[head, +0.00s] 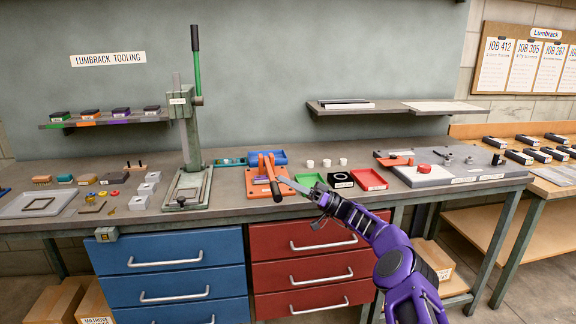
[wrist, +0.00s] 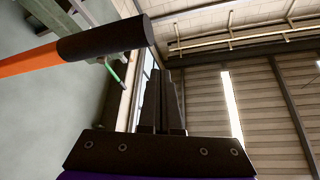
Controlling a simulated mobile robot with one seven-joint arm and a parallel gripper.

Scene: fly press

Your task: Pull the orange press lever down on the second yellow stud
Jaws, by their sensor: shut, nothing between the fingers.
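The small orange press (head: 258,193) stands on the bench near its front edge. Its orange lever (head: 266,168) slopes toward me and ends in a black grip (head: 275,190). In the wrist view, the orange lever rod (wrist: 28,60) enters from the left, with its black grip (wrist: 105,40) left of and above my fingertips. My gripper (head: 290,182) is just right of the black grip in the head view, its fingers shut and empty. I cannot tell whether they touch the grip. I cannot make out a yellow stud under the press; the lever and grip cover part of its base.
A tall press with a green-handled lever (head: 196,65) stands to the left. A blue bin (head: 268,157) is behind. Small parts crowd the bench's left.

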